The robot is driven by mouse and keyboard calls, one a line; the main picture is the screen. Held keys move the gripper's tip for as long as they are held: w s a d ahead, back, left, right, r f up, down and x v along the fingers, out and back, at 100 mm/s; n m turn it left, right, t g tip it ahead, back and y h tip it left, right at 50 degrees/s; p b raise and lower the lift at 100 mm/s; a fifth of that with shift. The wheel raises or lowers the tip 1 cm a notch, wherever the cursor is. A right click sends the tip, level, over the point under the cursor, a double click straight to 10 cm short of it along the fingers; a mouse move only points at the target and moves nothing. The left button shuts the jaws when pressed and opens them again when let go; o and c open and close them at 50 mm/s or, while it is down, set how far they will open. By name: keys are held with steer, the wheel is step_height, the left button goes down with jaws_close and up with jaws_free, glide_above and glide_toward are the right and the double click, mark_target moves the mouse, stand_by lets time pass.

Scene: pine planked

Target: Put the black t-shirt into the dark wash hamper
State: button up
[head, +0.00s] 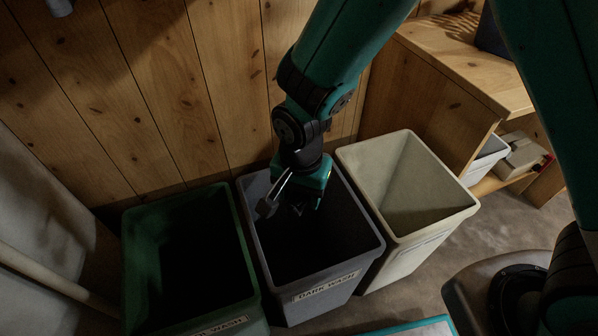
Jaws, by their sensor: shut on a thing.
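The dark wash hamper (378,245) is the grey, open-topped bin in the middle of three, with a label on its front that reads as dark wash. My gripper (291,209) points down over its opening, near the back left part of the rim. It is shut on the black t-shirt, which is hard to make out against the hamper's dark inside. I cannot tell how far the cloth hangs down. The hamper's floor is lost in shadow.
A green bin (132,262) stands close on the left, its label partly legible. A cream bin (405,239) stands close on the right. A plank wall (150,90) is right behind. A wooden shelf unit (470,75) holding several things is at the right.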

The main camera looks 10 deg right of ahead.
steer(key=shift+w+f+b, duration=0.15)
steer(key=shift+f+b, duration=0.3)
steer(key=shift+f, duration=0.05)
step_height(320, 180, down, 16)
steer(key=b, duration=1.6)
steer(key=shift+d, duration=0.1)
steer(key=o, duration=1.1)
steer(key=shift+r, duration=0.1)
step_height(320, 180, up, 17)
steer(key=p, duration=0.9)
steer(key=shift+r, duration=0.15)
